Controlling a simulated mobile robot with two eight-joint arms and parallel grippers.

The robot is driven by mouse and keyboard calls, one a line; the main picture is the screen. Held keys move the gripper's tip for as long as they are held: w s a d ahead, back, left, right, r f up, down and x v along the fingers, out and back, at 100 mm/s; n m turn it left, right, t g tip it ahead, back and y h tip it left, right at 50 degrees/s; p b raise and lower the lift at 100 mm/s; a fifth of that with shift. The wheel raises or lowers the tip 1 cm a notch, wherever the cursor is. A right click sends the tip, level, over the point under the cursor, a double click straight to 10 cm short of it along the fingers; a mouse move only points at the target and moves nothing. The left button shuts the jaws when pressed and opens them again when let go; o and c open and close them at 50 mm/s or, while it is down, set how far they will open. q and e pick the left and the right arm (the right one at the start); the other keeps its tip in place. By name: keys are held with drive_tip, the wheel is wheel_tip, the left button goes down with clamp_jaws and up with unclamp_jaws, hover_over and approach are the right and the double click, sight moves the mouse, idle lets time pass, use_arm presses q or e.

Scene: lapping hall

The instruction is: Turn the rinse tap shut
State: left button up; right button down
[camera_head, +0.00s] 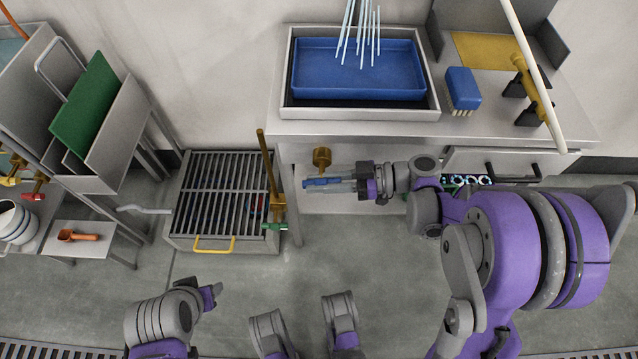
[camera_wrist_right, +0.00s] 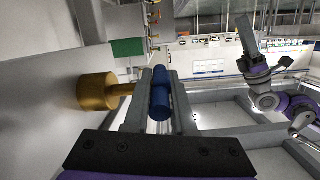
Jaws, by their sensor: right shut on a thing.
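The rinse tap shows as a brass valve body (camera_head: 321,158) with a blue handle (camera_head: 320,182), under the front edge of the sink bench. My right gripper (camera_head: 310,186) reaches in from the right and is shut on the blue handle. In the right wrist view the blue handle (camera_wrist_right: 161,95) lies between the two fingers, and the brass body (camera_wrist_right: 97,92) is to its left. Several pale blue water streams (camera_head: 361,35) fall into the blue basin. My left gripper (camera_head: 212,295) is low at the left, away from the tap; its fingers are too unclear to read.
The blue basin (camera_head: 358,92) sits in the steel sink. A brush (camera_head: 462,88) lies to its right. A grated drain box (camera_head: 215,205) stands on the floor left of the tap, with a brass upright (camera_head: 268,165) and green-handled valve (camera_head: 274,227). Open floor lies in front.

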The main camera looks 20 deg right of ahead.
drive_tip(key=shift+t+y+b, duration=0.3)
drive_tip(key=shift+y+b, duration=0.55)
drive_tip(key=shift+y, duration=0.05)
drive_tip(key=c, duration=0.8)
unclamp_jaws()
drive_tip(key=shift+o, duration=0.2)
drive_tip(key=p+v, duration=0.1)
drive_tip(key=v, duration=0.9)
drive_tip(key=shift+d+p, duration=0.35)
drive_tip(key=shift+s, duration=0.1)
